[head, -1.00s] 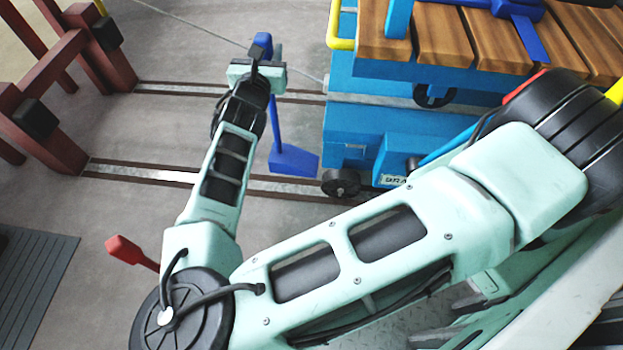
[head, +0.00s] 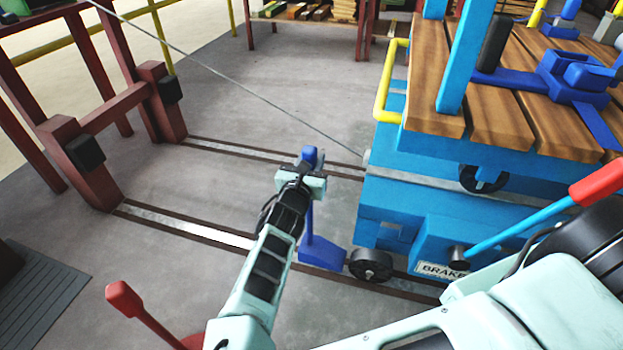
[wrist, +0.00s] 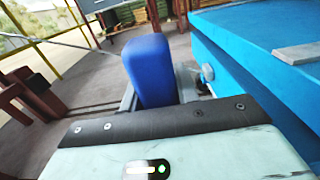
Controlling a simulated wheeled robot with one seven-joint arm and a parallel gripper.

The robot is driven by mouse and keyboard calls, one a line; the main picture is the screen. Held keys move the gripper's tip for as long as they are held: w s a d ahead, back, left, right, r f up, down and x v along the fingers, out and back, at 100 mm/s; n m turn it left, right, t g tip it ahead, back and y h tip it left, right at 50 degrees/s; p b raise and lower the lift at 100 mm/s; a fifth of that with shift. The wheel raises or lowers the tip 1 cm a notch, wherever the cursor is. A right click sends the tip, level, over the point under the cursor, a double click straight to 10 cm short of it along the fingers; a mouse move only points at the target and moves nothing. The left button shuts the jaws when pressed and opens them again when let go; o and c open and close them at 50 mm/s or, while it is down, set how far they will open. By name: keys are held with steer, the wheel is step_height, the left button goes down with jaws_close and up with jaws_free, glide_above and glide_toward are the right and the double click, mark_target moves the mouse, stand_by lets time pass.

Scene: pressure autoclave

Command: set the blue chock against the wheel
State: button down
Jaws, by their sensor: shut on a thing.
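The blue chock (head: 322,257) is a wedge on a tall upright handle, just left of the cart's small dark wheel (head: 371,265) at the near rail. Its wedge edge appears very close to the wheel; I cannot tell whether they touch, or whether the wedge rests on the rail. My gripper (head: 312,183) is shut on the upper part of the handle, whose blue top sticks out above the jaws. In the wrist view the blue handle top (wrist: 150,70) rises beyond the gripper body, and the fingertips are hidden.
The blue cart (head: 400,215) with a wooden deck stands right of the chock, with a brake lever (head: 525,228). A cable (head: 250,88) runs from the cart to the upper left. Dark red buffer posts (head: 82,165) stand at the left. The floor between the rails is clear.

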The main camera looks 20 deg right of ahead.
steer(key=shift+f+b, duration=1.15)
steer(key=shift+f, duration=1.25)
steer(key=c, duration=1)
jaws_free()
steer(key=shift+f, duration=0.15)
steer(key=shift+c, duration=0.2)
